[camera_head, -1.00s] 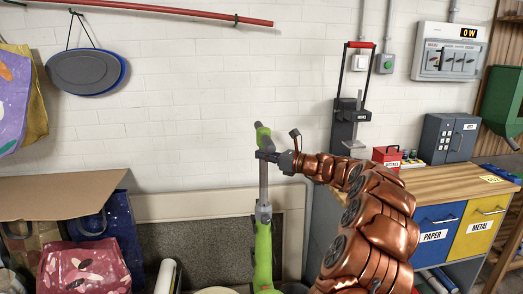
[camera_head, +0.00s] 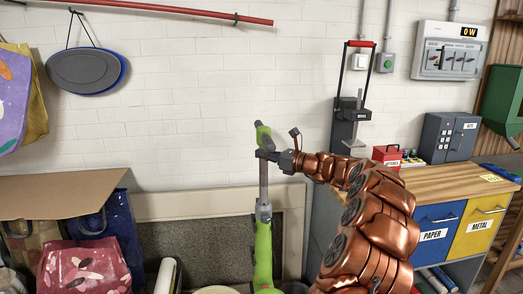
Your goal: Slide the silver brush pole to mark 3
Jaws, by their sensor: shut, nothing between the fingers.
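The silver pole (camera_head: 263,186) stands upright in the head view, between a green handle top (camera_head: 262,136) and a green lower body (camera_head: 263,252). A grey collar (camera_head: 263,209) joins the pole to the lower body. My gripper (camera_head: 267,156) is at the upper part of the pole, just below the green top, reaching in from the right. Its fingers look closed at the pole, but I see nothing held between them. No mark numbers can be read on the pole at this size.
A workbench (camera_head: 450,180) with paper and metal drawers stands on the right. Bags (camera_head: 85,267) and a cardboard box (camera_head: 60,193) fill the lower left. A grey board (camera_head: 195,250) leans behind the pole.

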